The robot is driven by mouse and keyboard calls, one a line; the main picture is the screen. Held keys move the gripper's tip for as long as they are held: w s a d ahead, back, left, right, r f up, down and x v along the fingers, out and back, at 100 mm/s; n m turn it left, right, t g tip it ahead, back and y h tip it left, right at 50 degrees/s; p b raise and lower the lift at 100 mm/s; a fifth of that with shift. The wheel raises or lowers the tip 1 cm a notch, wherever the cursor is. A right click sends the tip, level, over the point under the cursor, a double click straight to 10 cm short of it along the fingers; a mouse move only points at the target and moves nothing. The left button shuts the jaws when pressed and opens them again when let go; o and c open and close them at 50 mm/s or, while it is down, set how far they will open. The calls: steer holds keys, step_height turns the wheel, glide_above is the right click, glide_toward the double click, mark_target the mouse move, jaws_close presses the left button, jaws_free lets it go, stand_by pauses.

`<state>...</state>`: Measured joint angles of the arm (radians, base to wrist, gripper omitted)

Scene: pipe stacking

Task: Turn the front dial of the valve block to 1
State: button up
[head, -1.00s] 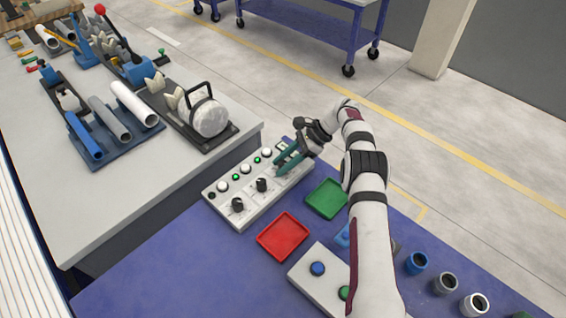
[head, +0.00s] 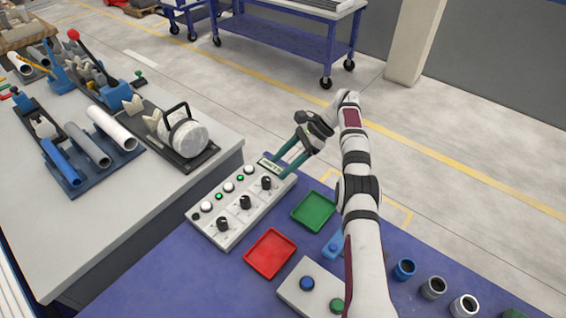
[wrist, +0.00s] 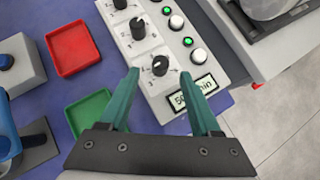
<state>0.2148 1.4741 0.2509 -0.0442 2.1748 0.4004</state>
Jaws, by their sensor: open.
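The valve block (head: 228,231) is a long white box on the blue table, with three black dials in a row. The far-end dial (head: 266,183) also shows in the wrist view (wrist: 160,66), between and just beyond my fingertips. The middle dial (head: 245,202) and the near-end dial (head: 222,223) stand apart from my gripper. The dial numbers are too small to read surely. My gripper (head: 283,165) is open and empty, its green fingers (wrist: 160,78) above the block's far end near the label plate (wrist: 193,91). I cannot tell which dial counts as the front one.
White buttons and green lights (head: 219,196) run along the block beside the dials. A red tray (head: 270,253) and a green tray (head: 314,212) lie right of it. A box with a blue button (head: 307,283) is nearer. A grey bench (head: 120,205) stands left.

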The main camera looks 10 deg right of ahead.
steer(key=a+r+n+h, duration=0.3)
steer(key=r+n+h, duration=0.1)
steer(key=r, duration=0.1)
steer(key=n+t+h, duration=0.2)
steer(key=n+h, duration=0.3)
glide_toward(266, 179)
step_height(266, 179, down, 9)
steer(key=shift+w+f, duration=0.1)
steer(key=shift+d, duration=0.1)
jaws_close()
